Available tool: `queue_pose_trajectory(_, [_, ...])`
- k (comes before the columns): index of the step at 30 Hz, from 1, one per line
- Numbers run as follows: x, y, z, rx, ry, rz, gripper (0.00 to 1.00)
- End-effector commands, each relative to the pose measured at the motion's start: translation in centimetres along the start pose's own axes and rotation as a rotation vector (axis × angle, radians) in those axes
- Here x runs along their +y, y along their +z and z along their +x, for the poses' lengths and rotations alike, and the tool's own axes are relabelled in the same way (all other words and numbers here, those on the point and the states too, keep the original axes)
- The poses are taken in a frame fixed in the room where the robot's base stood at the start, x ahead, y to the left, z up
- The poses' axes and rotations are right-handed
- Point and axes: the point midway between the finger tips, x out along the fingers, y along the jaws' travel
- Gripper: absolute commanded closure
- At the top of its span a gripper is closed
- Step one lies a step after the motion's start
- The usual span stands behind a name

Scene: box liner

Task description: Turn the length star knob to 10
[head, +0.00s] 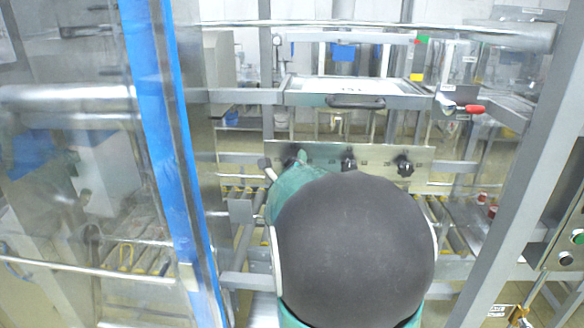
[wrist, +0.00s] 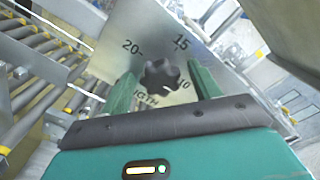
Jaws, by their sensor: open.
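The length star knob (wrist: 160,79) is black and lobed, on a metal plate (wrist: 140,35) marked 20, 15 and 10, with part of the word LENGTH showing. I cannot tell which number the knob points to. My gripper (wrist: 163,72) is open, with one green finger on each side of the knob. I cannot tell if the fingers touch it. In the head view my gripper is at the left end of the knob panel (head: 322,150), and my arm covers most of it and the knob there.
Two other black knobs, a middle one (head: 348,160) and a right one (head: 404,166), sit on the same panel. A lid with a dark handle (head: 356,102) is above it. A red-handled clamp (head: 473,109) is at right. A blue-edged clear door (head: 160,130) stands at left.

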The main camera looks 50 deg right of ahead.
Motion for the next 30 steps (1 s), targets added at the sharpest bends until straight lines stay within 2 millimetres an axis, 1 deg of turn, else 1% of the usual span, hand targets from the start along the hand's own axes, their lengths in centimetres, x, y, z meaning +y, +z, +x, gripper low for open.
queue_pose_trajectory(5, [0.0, 0.1, -2.0, -0.003, 0.000, 0.001, 0.38])
queue_pose_trajectory(15, [0.0, 0.1, -9.0, -0.003, 0.001, 0.001, 0.38])
queue_pose_trajectory(21, [0.0, 0.1, -12.3, -0.002, 0.001, 0.002, 0.38])
queue_pose_trajectory(25, [0.0, 0.0, -13.4, -0.001, 0.001, 0.002, 0.38])
queue_pose_trajectory(30, [0.1, 0.0, -13.7, 0.001, 0.001, 0.000, 0.38])
